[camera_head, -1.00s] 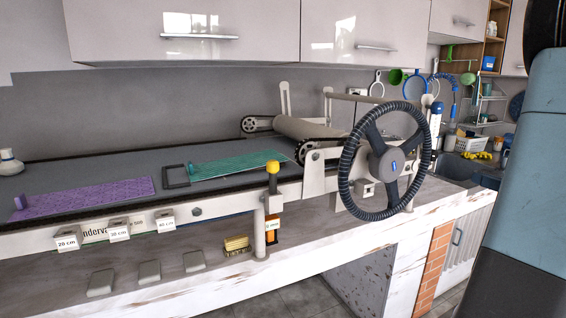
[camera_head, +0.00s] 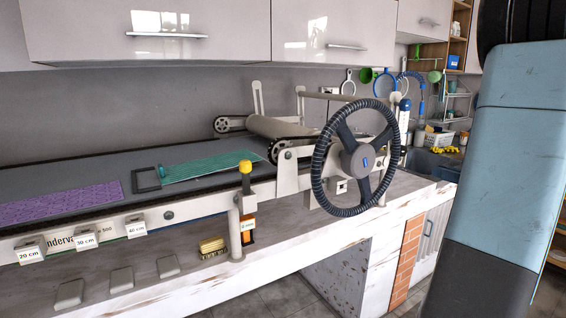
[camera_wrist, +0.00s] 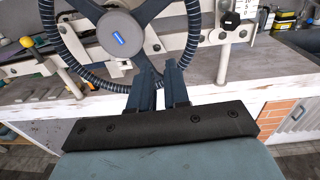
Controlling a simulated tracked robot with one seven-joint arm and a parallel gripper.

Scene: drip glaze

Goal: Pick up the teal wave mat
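The teal wave mat (camera_head: 208,166) lies flat on the grey bed of the slab roller, left of the roller, in the head view. A dark frame-like handle (camera_head: 146,180) sits at its left end. My gripper (camera_wrist: 162,72) shows in the wrist view, with two dark blue fingers apart and nothing between them. It is in front of the steering-style wheel (camera_wrist: 122,38), well away from the mat. The mat is not in the wrist view, and my gripper is not visible in the head view.
A purple mat (camera_head: 62,204) lies further left on the bed. The large wheel (camera_head: 354,162) and a yellow-topped post (camera_head: 245,168) stand at the bed's front. A brush (camera_head: 213,246) and grey blocks (camera_head: 122,280) rest on the lower counter. Cabinets (camera_head: 150,30) hang above.

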